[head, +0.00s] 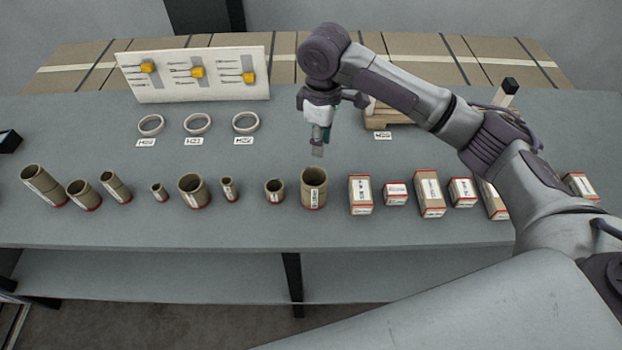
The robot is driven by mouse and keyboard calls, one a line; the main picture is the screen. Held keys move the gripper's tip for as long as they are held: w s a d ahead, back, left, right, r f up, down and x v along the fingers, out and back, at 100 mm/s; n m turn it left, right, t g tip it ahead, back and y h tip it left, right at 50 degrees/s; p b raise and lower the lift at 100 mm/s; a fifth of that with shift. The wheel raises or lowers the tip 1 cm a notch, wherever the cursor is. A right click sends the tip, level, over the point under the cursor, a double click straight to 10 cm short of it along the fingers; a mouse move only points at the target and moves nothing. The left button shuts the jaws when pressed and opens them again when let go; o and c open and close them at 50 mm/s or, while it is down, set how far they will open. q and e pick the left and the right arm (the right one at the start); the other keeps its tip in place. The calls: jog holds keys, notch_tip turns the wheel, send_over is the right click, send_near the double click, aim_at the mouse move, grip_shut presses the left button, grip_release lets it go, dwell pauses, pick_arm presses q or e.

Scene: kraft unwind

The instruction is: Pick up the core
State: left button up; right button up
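Several brown cardboard cores with white labels stand in a row along the front of the grey table: a wide one (313,190), a small one (274,191), another wide one (193,190), and smaller ones (229,189) and (160,192). More cores (43,186) stand at the left. The frame does not show which core is meant. My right gripper (317,150) points down, above and behind the wide core nearest the boxes in the picture, apart from it. Its fingers overlap in this view, so their opening is unclear. I see nothing held. My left gripper is out of view.
Brown and white boxes (360,195) with red edges stand right of the cores. Three pale rings (246,123) lie behind with labels. A white board (196,76) with yellow items stands at the back. A wooden piece (393,115) lies behind my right arm. The table (110,225) is clear in front.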

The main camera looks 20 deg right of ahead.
send_over(318, 175)
notch_tip(318, 175, down, 6)
jog(key=r, duration=0.1)
notch_tip(318, 175, down, 5)
jog(key=p, duration=0.2)
jog(key=shift+f+p, duration=0.1)
jog(key=shift+p, duration=0.25)
jog(key=shift+f, duration=0.55)
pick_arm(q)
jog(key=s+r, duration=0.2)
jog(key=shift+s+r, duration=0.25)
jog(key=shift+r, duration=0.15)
pick_arm(e)
grip_shut()
